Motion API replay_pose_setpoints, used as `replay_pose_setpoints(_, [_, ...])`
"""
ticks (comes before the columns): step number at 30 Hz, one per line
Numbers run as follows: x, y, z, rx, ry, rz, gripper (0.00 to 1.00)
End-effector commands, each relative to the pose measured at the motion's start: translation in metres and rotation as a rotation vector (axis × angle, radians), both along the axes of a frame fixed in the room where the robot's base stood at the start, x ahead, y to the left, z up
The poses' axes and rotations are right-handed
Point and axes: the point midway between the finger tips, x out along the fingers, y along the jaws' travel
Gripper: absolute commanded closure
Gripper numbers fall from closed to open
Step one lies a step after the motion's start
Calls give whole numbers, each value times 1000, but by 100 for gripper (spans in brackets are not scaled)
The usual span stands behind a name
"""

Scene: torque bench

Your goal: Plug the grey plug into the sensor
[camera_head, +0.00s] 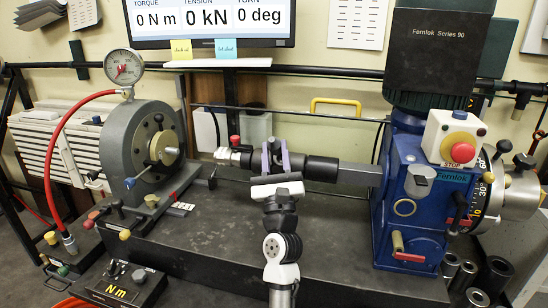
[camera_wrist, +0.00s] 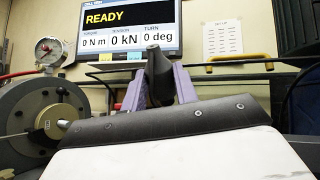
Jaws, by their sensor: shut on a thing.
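My gripper (camera_head: 276,158), with purple fingers, is over the middle of the bench in the head view. In the wrist view its fingers (camera_wrist: 160,88) are shut on a dark grey piece, which looks like the grey plug (camera_wrist: 158,72). The plug stands up between the fingers, its rounded top above them. A black cylindrical body, likely the sensor (camera_head: 321,168), lies level just right of the fingers, on the grey square bar of the blue machine. The fingers hide part of this line. I cannot tell whether the plug touches the sensor.
The blue machine (camera_head: 410,210) stands right and a grey round housing (camera_head: 125,150) with a red-hosed gauge (camera_head: 124,67) stands left. A silver fitting (camera_head: 224,154) with a red knob is left of the fingers. A monitor (camera_wrist: 128,33) reads READY. The bench front (camera_head: 340,240) is clear.

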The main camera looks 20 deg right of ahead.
Motion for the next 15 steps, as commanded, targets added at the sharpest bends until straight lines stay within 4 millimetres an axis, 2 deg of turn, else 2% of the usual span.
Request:
replay_pose_setpoints(1, [3,-2,-9,0,0,0,98])
replay_pose_setpoints(6, [12,-8,-20,1,0,1,98])
replay_pose_setpoints(15, [22,-15,-28,0,-1,2,98])
